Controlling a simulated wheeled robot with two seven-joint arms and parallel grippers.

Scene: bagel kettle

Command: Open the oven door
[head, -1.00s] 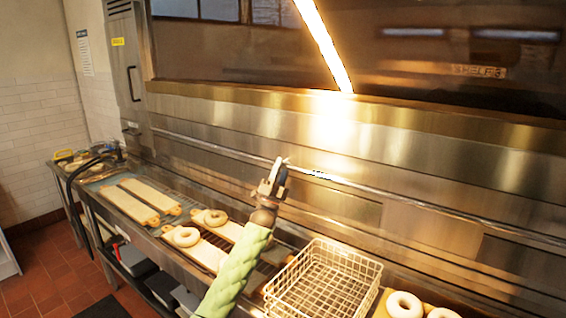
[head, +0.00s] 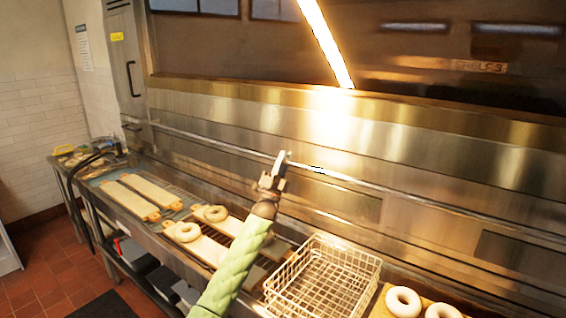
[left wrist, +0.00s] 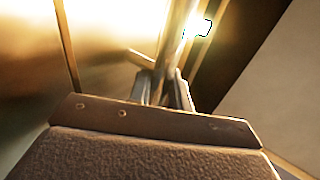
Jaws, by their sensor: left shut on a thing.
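The oven is the large steel front with a wide dark window (head: 300,50). A long thin metal handle bar (head: 400,190) runs across its steel face below the window. My left gripper (head: 281,166) is at this bar, left of the picture's middle, with its fingers shut on it. In the left wrist view the bar (left wrist: 178,40) passes between the two fingers (left wrist: 165,92), which hide part of it. The door panel looks flush with the oven front; a small opening cannot be told. My right gripper is not in view.
A steel counter runs along the oven below the bar. On it are a wire basket (head: 322,278), wooden boards (head: 140,192) with bagels (head: 187,231), and more bagels (head: 403,301) at the lower right.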

